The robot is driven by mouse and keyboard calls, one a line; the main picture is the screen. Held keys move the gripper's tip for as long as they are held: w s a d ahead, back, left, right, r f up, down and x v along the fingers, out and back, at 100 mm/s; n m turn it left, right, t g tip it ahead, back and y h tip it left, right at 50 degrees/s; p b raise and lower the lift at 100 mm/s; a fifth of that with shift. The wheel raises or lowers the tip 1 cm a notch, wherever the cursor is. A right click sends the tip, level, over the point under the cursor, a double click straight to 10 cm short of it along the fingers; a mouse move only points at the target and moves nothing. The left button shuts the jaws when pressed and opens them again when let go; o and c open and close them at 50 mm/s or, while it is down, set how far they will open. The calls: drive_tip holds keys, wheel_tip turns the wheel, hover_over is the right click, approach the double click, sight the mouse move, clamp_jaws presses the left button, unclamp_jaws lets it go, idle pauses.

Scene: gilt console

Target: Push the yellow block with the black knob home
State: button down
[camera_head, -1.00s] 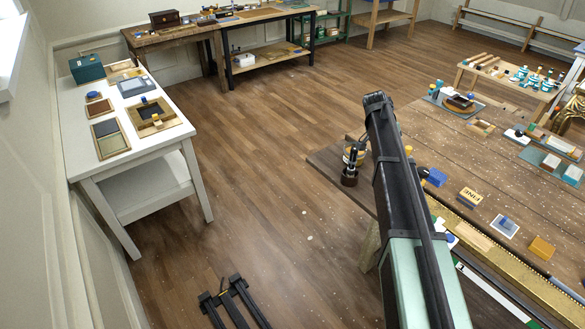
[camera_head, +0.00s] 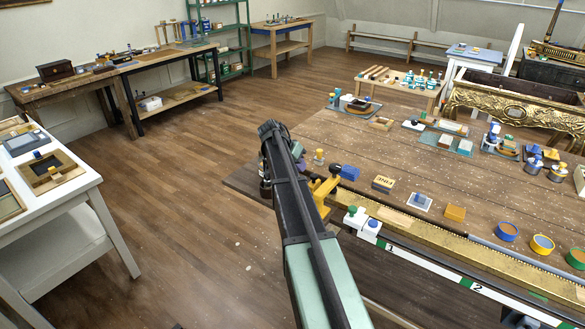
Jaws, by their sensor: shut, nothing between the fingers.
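A plain orange-yellow block (camera_head: 455,213) lies on the same table, with no knob showing. On the white table at left, a tray (camera_head: 68,178) holds a small yellow piece (camera_head: 52,170). My black and mint arm rises through the middle. My gripper cannot be made out; the arm covers the area behind it.
Two white blocks with green and blue knobs (camera_head: 362,221) sit by the long brass rack (camera_head: 440,243) on the table's near edge. The floor at left is free.

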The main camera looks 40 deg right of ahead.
sight(315, 177)
drive_tip(key=b+x, duration=0.1)
drive_tip(key=x, duration=0.2)
drive_tip(key=shift+f, duration=0.15)
drive_tip(key=s, duration=0.1)
drive_tip(key=s+d, duration=0.1)
drive_tip(key=s, duration=0.1)
drive_tip(key=shift+s, duration=0.25)
